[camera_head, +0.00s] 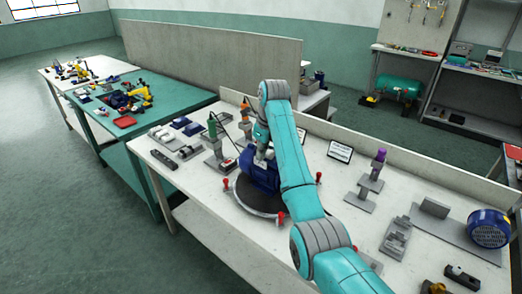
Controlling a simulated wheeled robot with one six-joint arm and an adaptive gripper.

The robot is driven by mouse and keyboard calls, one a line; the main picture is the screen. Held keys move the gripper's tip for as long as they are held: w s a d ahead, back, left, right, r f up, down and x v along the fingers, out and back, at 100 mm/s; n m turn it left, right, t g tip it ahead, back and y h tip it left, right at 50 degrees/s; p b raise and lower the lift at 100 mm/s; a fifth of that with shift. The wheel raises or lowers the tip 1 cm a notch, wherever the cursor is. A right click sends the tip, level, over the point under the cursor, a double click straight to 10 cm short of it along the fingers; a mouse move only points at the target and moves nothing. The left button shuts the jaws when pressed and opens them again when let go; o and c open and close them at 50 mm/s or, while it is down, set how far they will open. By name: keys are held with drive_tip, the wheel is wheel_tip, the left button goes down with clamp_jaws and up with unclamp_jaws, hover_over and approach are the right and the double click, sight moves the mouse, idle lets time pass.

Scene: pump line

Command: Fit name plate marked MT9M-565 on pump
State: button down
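A blue pump body (256,180) sits on a dark round plate (262,206) with red knobs around its rim, near the middle of the white workbench. My arm reaches over it from the lower right. My gripper (263,154) points down at the top of the pump, small and partly hidden by my own arm. I cannot tell whether it is open, holds anything or touches the pump. No name plate marked MT9M-565 can be made out, and no such lettering is readable.
Left of the pump are a green-topped tool stand (212,128) and grey and blue blocks (180,124).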

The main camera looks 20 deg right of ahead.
sight(261, 167)
drive_tip(key=shift+f, duration=2.5)
drive_tip(key=c, duration=1.2)
unclamp_jaws()
drive_tip(key=shift+s, duration=0.1)
drive_tip(key=shift+c, duration=0.2)
drive_tip(key=shift+r, duration=0.1)
drive_tip(key=shift+s+d+r, duration=0.1)
drive_tip(key=shift+d+r, duration=0.05)
drive_tip(key=shift+r, duration=0.5)
drive_tip(key=shift+d+r, duration=0.1)
drive_tip(key=shift+r, duration=0.5)
drive_tip(key=shift+s+d+r, duration=0.1)
drive_tip(key=shift+s+r, duration=0.05)
drive_tip(key=shift+r, duration=0.65)
drive_tip(key=shift+s+r, duration=0.15)
drive_tip(key=shift+r, duration=0.6)
drive_tip(key=shift+s, duration=0.1)
